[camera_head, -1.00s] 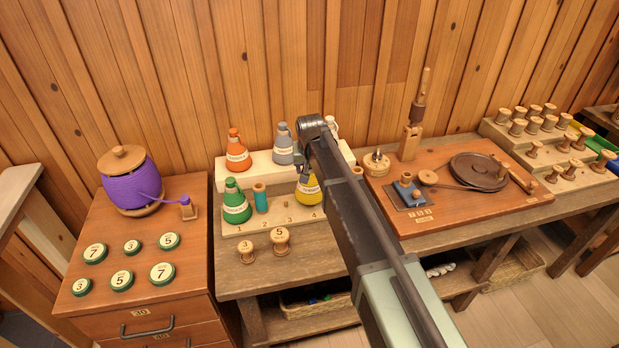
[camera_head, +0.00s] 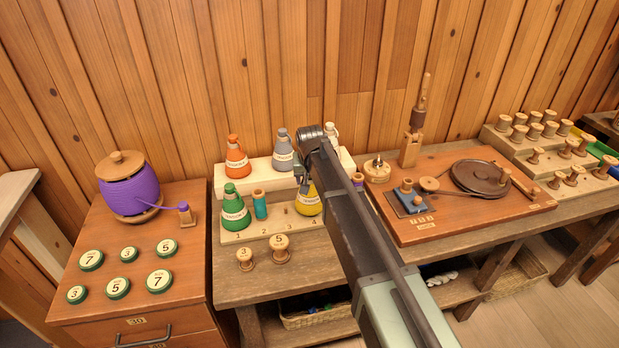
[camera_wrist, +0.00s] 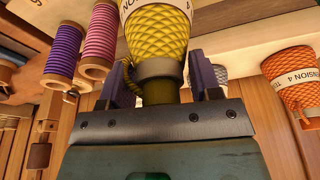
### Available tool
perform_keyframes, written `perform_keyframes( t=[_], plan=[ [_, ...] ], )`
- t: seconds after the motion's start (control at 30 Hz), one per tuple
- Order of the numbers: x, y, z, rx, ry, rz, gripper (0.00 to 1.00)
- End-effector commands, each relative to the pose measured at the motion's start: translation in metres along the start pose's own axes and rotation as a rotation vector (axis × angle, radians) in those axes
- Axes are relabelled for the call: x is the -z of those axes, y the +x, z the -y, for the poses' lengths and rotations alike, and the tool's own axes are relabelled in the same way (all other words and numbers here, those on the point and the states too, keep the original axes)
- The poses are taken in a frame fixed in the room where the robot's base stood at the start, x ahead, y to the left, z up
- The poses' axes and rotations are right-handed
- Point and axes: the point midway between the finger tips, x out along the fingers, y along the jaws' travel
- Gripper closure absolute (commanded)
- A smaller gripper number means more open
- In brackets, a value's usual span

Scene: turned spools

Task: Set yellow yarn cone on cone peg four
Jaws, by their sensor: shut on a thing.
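The yellow yarn cone (camera_head: 309,205) stands upright at the number 4 end of the low front peg board (camera_head: 262,232). It fills the top middle of the wrist view (camera_wrist: 158,35). My gripper (camera_head: 304,182) is shut on its narrow top; the two purple fingers (camera_wrist: 163,88) lie on either side of it. Peg four is hidden by the cone. I cannot tell whether the cone's base rests on the board or hangs just above it.
On the same board are a green cone (camera_head: 235,212) at 1 and a teal spool (camera_head: 260,205). An orange cone (camera_head: 237,158) and a grey cone (camera_head: 283,152) stand on the raised rear shelf. Two numbered wooden spools (camera_head: 279,248) stand in front.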

Motion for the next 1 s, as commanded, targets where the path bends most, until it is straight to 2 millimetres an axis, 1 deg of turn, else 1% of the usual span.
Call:
perform_keyframes(
  t=[0.37,1.0],
  plan=[
    [0.000,0.000,0.000,0.000,0.000,0.000,0.98],
    [-0.003,0.012,0.000,0.000,0.000,0.000,0.98]
  ],
)
